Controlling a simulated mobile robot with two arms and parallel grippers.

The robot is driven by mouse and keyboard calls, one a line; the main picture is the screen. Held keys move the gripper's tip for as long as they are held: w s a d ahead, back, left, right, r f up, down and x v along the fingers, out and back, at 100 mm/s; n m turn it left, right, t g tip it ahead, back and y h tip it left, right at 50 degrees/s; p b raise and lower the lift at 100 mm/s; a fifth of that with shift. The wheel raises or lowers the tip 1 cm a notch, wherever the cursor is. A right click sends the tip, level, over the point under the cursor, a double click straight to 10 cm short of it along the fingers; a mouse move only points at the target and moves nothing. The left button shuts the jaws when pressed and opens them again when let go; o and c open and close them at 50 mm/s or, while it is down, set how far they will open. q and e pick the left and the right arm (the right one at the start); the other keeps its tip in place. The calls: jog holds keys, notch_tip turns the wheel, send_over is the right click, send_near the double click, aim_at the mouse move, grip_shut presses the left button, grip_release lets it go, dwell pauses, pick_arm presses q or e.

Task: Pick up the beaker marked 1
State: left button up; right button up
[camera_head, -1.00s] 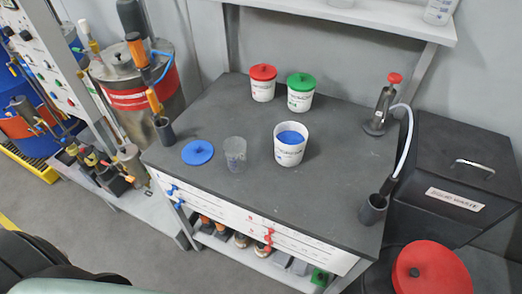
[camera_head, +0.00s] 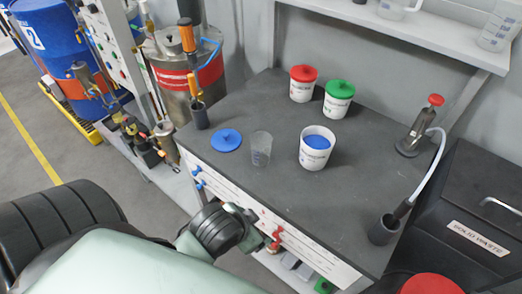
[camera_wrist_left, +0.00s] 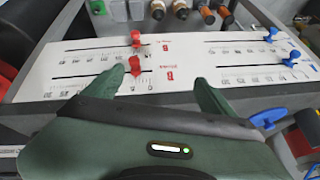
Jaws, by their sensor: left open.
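A clear beaker (camera_head: 261,149) with faint markings stands upright on the dark tabletop (camera_head: 345,215), between a blue lid and a white tub; no number on it is readable. More clear beakers stand on the upper shelf: one (camera_head: 397,8) is cut by the frame top, another (camera_head: 497,30) is at the right. My left gripper (camera_head: 250,226) is in front of the bench's front edge, nearer than the clear beaker and apart from it. In the left wrist view its green fingers (camera_wrist_left: 163,85) are apart and empty, facing the panel with sliders. My right gripper is not seen.
A blue lid (camera_head: 227,140) lies left of the beaker. A white tub (camera_head: 316,148) with blue content stands right of it. Red-lidded (camera_head: 303,84) and green-lidded (camera_head: 338,99) tubs stand behind. A black holder (camera_head: 384,230) with a hose is at the right front.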

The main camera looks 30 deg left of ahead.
pick_arm(q)
jog(key=w+r+m+t+y, duration=0.1)
jog(key=w+r+m+t, duration=0.6)
jog(key=w+r, duration=0.75)
jog(key=w+d+r+m+t+h, duration=0.2)
jog(key=r+m+t, duration=0.1)
jog(key=r, duration=0.2)
jog(key=w+d+r+m+t+h, duration=0.1)
jog(key=w+d+r+m+t, duration=0.1)
jog(key=d+r+t, duration=0.3)
jog(key=s+d+r+m+g+h, duration=0.4)
jog(key=d+m+h, duration=0.4)
jog(key=m, duration=0.5)
jog(key=s+d+r+m+g+h, duration=0.1)
jog(key=d+r+m+g+h, duration=0.4)
jog(key=m+h, duration=0.6)
jog(key=m+g+y, duration=0.8)
jog(key=m+y, duration=1.6)
send_near(261, 140)
jog(key=f+p, duration=0.1)
jog(key=f, duration=0.1)
jog(key=a+f+p, duration=0.1)
jog(key=f+p, duration=0.1)
jog(key=f, duration=0.1)
jog(key=shift+w+a+f, duration=0.15)
jog(key=shift+w+f, duration=0.05)
jog(key=shift+f, duration=0.25)
jog(key=c, duration=1.4)
